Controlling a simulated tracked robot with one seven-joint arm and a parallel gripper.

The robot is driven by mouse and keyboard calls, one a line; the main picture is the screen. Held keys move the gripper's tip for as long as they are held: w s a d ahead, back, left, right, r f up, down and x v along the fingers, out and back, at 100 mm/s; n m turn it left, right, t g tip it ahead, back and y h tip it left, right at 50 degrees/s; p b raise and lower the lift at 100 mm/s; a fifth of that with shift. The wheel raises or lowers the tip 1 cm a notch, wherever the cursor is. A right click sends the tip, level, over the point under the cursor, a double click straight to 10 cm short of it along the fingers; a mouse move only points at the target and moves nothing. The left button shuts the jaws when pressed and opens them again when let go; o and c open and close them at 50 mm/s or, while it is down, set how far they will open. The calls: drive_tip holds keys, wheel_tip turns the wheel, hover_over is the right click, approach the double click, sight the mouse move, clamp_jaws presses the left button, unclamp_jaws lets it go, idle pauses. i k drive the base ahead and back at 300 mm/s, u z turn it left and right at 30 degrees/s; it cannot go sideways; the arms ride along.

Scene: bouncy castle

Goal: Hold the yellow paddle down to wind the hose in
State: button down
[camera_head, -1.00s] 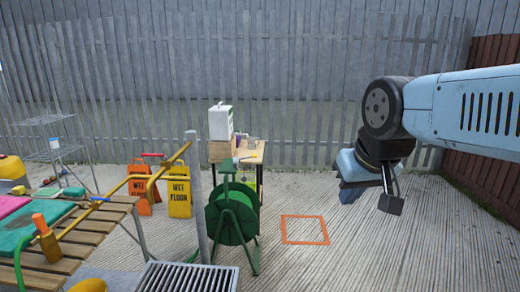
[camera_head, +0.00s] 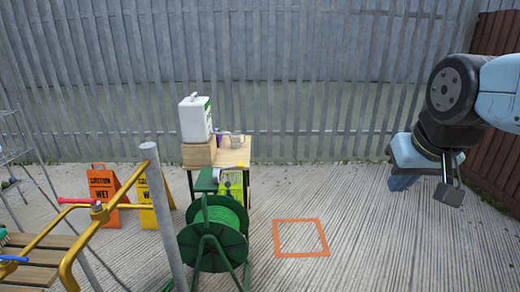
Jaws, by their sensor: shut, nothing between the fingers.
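A green hose reel (camera_head: 213,240) on a green stand is left of centre, with bright green hose (camera_head: 222,214) wound on its drum. A small yellow piece (camera_head: 241,163) shows at the front edge of the table behind the reel; I cannot tell whether it is the yellow paddle. A yellow-green panel (camera_head: 231,185) hangs below it, partly hidden by the reel. My gripper (camera_head: 449,193) is at the far right, raised, shut and empty, well away from the reel.
A grey post (camera_head: 163,215) stands just left of the reel. A white canister (camera_head: 195,118) stands on the table. An orange floor square (camera_head: 301,238) lies on clear ground.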

sight(239, 164)
drive_tip(key=i, duration=2)
drive_tip(key=u, duration=0.25)
